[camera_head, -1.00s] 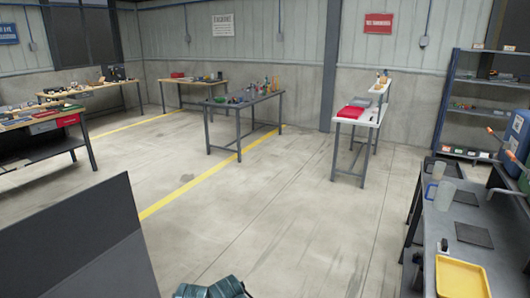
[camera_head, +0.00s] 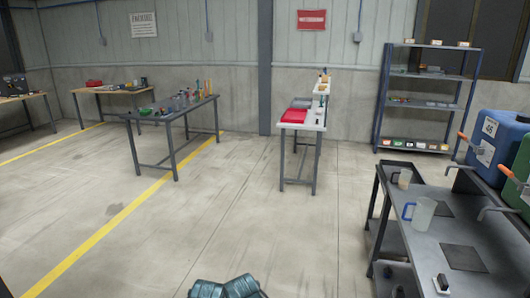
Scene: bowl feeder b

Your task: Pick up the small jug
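Two vessels stand upright on the grey workbench (camera_head: 425,257) at the right. A clear jug with a blue handle (camera_head: 424,216) stands near the bench's left edge. A smaller pale cup-like vessel (camera_head: 404,179), which may be the small jug, stands behind it by a dark tray at the far end. It is too small to make out a handle or spout clearly.
Dark square pads (camera_head: 463,258) lie on the bench. A blue drum (camera_head: 488,143) and a green one (camera_head: 520,180) stand at its right, with orange-handled taps (camera_head: 461,155) over the bench. The floor (camera_head: 260,215) left of the bench is clear.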

